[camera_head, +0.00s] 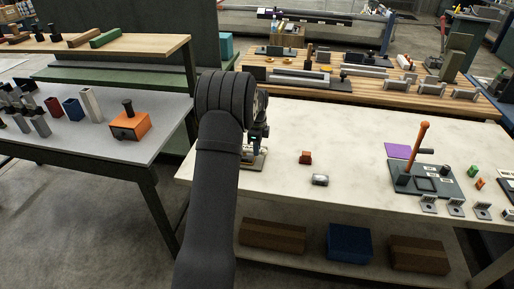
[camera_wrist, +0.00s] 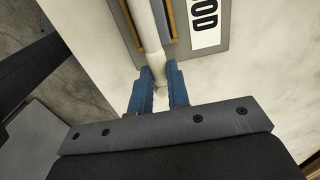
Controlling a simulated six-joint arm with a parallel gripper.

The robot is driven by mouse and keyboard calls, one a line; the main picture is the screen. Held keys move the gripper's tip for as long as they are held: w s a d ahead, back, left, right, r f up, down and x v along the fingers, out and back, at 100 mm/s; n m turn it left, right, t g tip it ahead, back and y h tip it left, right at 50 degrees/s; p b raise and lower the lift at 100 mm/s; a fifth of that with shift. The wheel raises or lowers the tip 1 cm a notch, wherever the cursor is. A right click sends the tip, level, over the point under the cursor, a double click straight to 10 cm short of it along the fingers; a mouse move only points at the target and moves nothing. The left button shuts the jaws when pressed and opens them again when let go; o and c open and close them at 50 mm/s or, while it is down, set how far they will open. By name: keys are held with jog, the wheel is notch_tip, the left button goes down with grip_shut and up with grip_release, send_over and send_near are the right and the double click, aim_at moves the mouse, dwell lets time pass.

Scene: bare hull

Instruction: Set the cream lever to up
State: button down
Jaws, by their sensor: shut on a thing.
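The cream lever (camera_wrist: 146,32) runs down from the top of the wrist view, and its end lies between the two blue fingers of my gripper (camera_wrist: 160,74). My gripper is shut on it. The lever stands on a grey plate (camera_wrist: 185,45) with yellow-brown strips beside it and a white label in black letters. In the head view my arm hides most of this plate (camera_head: 252,160) and the lever, at the left end of the pale table. Which way the lever is set cannot be told.
On the pale table (camera_head: 340,125) lie a small red-brown block (camera_head: 305,157) and a silver piece (camera_head: 320,180). An orange lever (camera_head: 420,145) stands on a dark plate to the right, near a purple sheet (camera_head: 398,151). A grey table (camera_head: 75,145) with blocks is at left.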

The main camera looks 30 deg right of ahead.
jog(key=shift+r, duration=0.15)
jog(key=shift+w+a+r+g+h, duration=0.15)
jog(key=shift+r+g+h, duration=0.15)
jog(key=shift+r, duration=0.15)
jog(key=shift+w+a+r+g+h, duration=0.1)
jog(key=shift+r+g+h, duration=0.2)
jog(key=shift+r, duration=0.1)
jog(key=w+a+r+g+h, duration=0.1)
jog(key=r, duration=0.1)
jog(key=w+a+r+g+h, duration=0.1)
jog(key=r, duration=0.1)
jog(key=w+a+r+g+h, duration=0.1)
jog(key=r+g+h, duration=0.1)
jog(key=w+a+r+g+h, duration=0.3)
jog(key=w+a+g+h, duration=0.2)
jog(key=shift+w+a+r+g+h, duration=0.3)
jog(key=shift+w+a, duration=0.1)
jog(key=c, duration=1.4)
grip_release()
jog(key=shift+o, duration=0.2)
